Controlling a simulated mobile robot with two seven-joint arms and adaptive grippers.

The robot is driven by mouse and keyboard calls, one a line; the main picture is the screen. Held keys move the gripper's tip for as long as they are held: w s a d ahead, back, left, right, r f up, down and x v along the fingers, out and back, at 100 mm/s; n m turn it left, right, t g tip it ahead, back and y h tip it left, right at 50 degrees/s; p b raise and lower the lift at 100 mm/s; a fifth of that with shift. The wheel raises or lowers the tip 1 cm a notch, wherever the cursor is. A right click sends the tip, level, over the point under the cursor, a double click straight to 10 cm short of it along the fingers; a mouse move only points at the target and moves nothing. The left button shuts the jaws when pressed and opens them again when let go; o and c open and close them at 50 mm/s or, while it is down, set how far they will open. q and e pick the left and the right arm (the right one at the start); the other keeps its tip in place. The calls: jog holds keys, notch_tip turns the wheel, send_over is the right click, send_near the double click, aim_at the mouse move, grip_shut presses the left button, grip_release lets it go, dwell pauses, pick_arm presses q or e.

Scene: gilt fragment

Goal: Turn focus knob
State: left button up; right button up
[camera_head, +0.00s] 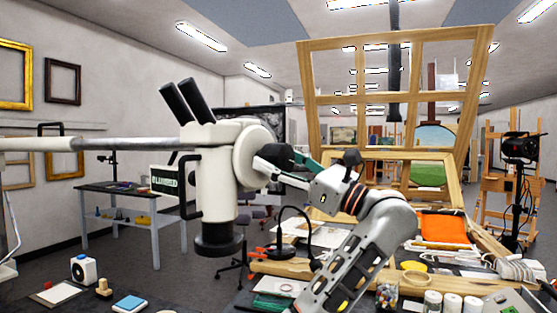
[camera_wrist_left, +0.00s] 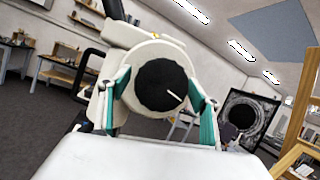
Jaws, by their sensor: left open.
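A white microscope (camera_head: 212,170) with two black eyepieces hangs from a horizontal boom. Its focus knob (camera_wrist_left: 160,85) is a round black disc with a short white mark that points to the lower right in the left wrist view. My left gripper (camera_head: 273,165) is at the right side of the microscope head in the head view. It also shows in the left wrist view (camera_wrist_left: 161,100), open, with one teal-backed finger on each side of the knob. I cannot tell whether the fingers touch the knob. In the head view the knob's face is hidden. My right gripper is out of view.
The boom (camera_head: 100,144) runs left from the microscope. A grey side table (camera_head: 130,192) stands at the left.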

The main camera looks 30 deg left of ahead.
pick_arm(q)
jog(key=c, duration=1.1)
jog(key=shift+r+m+t+p, duration=0.1)
jog(key=shift+m+t+p, duration=0.75)
jog(key=shift+m, duration=0.75)
jog(key=shift+s+m+t+h+p, duration=0.15)
jog(key=shift+m+t+p, duration=0.6)
jog(key=shift+m, duration=0.65)
jog(key=shift+w+m+t+h+p, duration=0.15)
jog(key=shift+m+t+p, duration=0.5)
jog(key=shift+m, duration=0.75)
jog(key=o, duration=1.1)
